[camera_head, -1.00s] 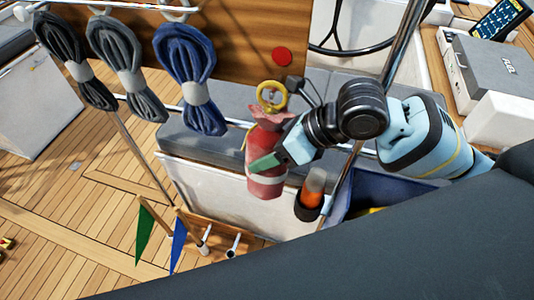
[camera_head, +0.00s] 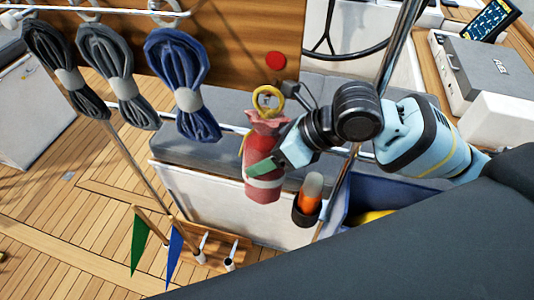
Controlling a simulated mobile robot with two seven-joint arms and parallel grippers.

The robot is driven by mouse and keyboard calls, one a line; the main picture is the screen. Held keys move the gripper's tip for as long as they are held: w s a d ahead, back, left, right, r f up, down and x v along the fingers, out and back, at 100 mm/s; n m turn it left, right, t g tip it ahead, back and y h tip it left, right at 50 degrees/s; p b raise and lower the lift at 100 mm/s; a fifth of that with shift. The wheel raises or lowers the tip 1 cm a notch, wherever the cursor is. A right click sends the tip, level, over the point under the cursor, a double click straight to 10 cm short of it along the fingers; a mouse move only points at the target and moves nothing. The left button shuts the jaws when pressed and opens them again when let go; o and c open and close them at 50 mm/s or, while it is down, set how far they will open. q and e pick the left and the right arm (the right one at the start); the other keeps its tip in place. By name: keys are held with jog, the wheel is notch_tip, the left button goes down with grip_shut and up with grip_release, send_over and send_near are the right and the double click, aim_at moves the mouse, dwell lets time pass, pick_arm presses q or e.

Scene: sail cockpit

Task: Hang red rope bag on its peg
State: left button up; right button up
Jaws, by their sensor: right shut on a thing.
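The red rope bag (camera_head: 262,168) hangs upright, with a pale band near its base and a yellow ring (camera_head: 267,98) at its top. My right gripper (camera_head: 268,163) is shut on the bag's side, coming from the right. A red round mark (camera_head: 276,61) is on the wooden board (camera_head: 235,50), just above the ring. A small dark piece (camera_head: 290,88) sits right beside the ring; I cannot tell whether it is the peg. The ring appears apart from the board. My left gripper is not in view.
Black (camera_head: 68,75), grey (camera_head: 118,75) and blue (camera_head: 185,85) rope coils hang to the left along the rail. An orange-topped item in a holder (camera_head: 308,200) and a steel post (camera_head: 398,45) stand right of the bag. Green (camera_head: 139,243) and blue (camera_head: 175,255) flags stand below.

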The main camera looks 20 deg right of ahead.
jog(key=o, duration=1.3)
jog(key=shift+d+f, duration=0.1)
jog(key=v, duration=0.8)
